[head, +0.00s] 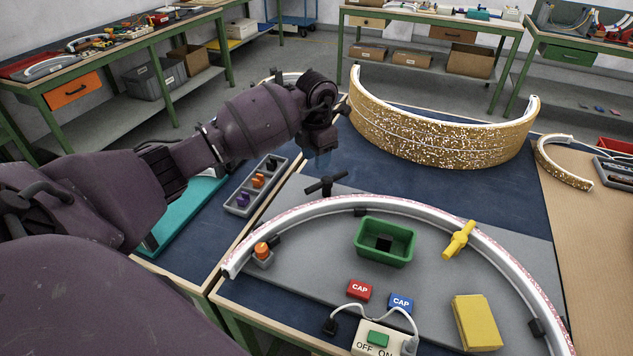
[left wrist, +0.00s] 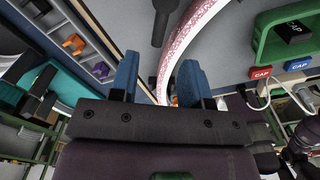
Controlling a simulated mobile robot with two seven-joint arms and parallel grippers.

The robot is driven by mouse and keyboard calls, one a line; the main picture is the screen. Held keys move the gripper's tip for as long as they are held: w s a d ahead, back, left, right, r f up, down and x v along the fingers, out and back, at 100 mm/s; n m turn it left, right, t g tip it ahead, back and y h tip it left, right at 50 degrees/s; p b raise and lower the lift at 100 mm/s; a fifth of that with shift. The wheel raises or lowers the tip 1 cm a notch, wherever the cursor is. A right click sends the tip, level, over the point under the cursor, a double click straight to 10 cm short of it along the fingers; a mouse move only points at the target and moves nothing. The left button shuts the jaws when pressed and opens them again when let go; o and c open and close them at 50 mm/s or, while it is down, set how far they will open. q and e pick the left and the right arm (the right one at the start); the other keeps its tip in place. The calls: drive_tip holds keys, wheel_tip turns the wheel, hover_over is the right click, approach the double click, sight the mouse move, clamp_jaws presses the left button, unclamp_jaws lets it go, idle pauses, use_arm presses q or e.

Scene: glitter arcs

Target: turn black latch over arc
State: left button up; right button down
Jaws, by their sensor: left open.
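The black latch (head: 326,184) is a dark T-shaped handle just outside the far left stretch of the white arc with pink glitter (head: 300,212). Its bar looks turned beside the arc rather than across it. In the left wrist view the latch (left wrist: 162,20) hangs in from the top edge, next to the arc (left wrist: 185,45). My left gripper (head: 321,148) is above and behind the latch, apart from it. Its blue fingers (left wrist: 157,82) are spread with nothing held between them; the arc shows beyond them. My right gripper is not seen.
A yellow latch (head: 459,239) lies across the arc's right side. Inside the arc are a green bin (head: 385,242), red and blue caps, a yellow block (head: 476,322) and a switch box (head: 380,338). A gold glitter arc (head: 440,132) stands behind. A grey tray (head: 252,190) lies left.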

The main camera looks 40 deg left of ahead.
sight(316, 185)
use_arm(q)
wheel_tip(316, 185, down, 8)
drive_tip(key=shift+f+b, duration=0.2)
drive_tip(key=shift+b, duration=0.2)
clamp_jaws()
